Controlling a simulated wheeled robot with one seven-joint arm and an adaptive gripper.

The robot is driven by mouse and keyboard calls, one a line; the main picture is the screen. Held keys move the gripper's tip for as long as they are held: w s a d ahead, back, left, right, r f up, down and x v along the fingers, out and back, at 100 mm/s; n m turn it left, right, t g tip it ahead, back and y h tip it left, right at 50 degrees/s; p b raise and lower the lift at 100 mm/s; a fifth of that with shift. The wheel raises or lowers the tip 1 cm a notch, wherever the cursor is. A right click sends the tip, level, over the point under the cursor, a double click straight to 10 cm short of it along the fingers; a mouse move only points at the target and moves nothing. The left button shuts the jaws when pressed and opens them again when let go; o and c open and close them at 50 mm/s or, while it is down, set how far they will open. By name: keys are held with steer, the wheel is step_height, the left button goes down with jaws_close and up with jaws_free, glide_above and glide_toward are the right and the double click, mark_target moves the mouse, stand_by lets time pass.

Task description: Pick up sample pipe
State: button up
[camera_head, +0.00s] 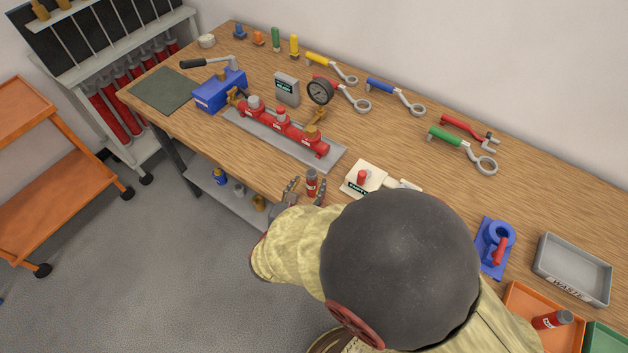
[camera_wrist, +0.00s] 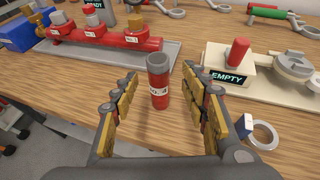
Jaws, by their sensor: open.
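A short upright red pipe (camera_wrist: 158,88) with a grey-black top and a white label stands on the wooden bench near its front edge. It also shows in the head view (camera_head: 311,184). I take it for the sample pipe. My gripper (camera_wrist: 160,76) is open, with one finger on each side of the pipe and a visible gap to both. In the head view my gripper (camera_head: 305,190) is low at the bench front, around the pipe. The pipe's label is too small to read surely. A similar red pipe (camera_head: 551,319) lies in an orange tray at the lower right.
A red pipe manifold (camera_head: 284,129) on a grey plate lies behind and left. A cream stand marked EMPTY (camera_wrist: 228,77) with a red plug is close right. A metal ring (camera_wrist: 264,134) lies by the right finger. Wrenches (camera_head: 395,97) lie at the back.

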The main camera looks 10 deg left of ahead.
mark_target(309, 183)
steer(key=x, duration=0.2)
steer(key=b+x, duration=0.1)
steer(key=x, duration=0.1)
steer(key=shift+a+f, duration=0.1)
steer(key=shift+f, duration=0.35)
steer(key=shift+w, duration=0.4)
steer(key=c, duration=0.4)
steer(key=c, duration=0.7)
jaws_close()
